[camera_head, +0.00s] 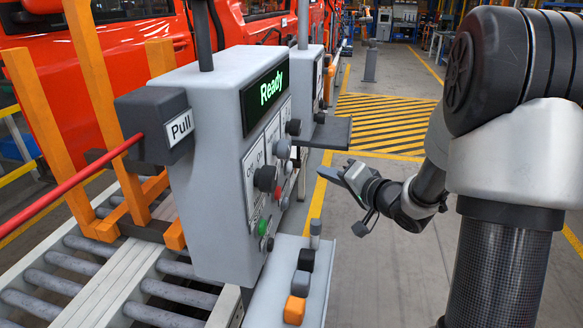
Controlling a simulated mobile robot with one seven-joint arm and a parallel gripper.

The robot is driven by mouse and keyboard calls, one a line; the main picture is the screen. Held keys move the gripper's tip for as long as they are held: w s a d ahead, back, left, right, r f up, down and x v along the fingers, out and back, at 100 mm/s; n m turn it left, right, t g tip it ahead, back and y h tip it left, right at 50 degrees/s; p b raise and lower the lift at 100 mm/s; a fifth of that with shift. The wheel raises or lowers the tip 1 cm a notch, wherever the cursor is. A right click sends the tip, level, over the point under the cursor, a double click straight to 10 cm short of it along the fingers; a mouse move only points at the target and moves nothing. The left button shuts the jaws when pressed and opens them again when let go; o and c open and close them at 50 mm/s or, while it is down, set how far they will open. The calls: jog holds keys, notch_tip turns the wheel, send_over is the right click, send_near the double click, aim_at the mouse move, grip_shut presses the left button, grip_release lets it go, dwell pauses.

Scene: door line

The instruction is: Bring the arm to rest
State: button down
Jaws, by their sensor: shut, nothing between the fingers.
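My gripper (349,173) is at the end of my arm, right of the middle of the picture. It hangs over the open floor, to the right of the grey control box (199,85) and apart from it. It is shut, with nothing visible in it. My arm comes down from the top right and bends toward the box. The control box has a green "Ready" display (267,90), several knobs and buttons on its right face, and a "Pull" label (180,127) by a red rod (72,188).
A tray (262,303) with black, grey and orange blocks juts from below the box. A second grey box (308,75) with a ledge (332,132) stands behind. A roller conveyor (70,285) and orange frame (92,75) are left. Floor with yellow stripes (385,118) lies clear beyond.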

jog(key=s+d+r+n+g+h, duration=0.1)
jog(key=s+d+r+g+h, duration=0.1)
jog(key=s+d+r+h, duration=0.55)
jog(key=s+a+n+g, duration=0.2)
jog(key=s+a+g, duration=0.1)
jog(key=s, duration=0.9)
jog(key=s+a+f+n+g, duration=0.1)
jog(key=s+a+n+g, duration=0.2)
jog(key=s, duration=0.9)
jog(key=a, duration=0.3)
jog(key=shift+s+f, duration=0.2)
jog(key=shift+s, duration=0.15)
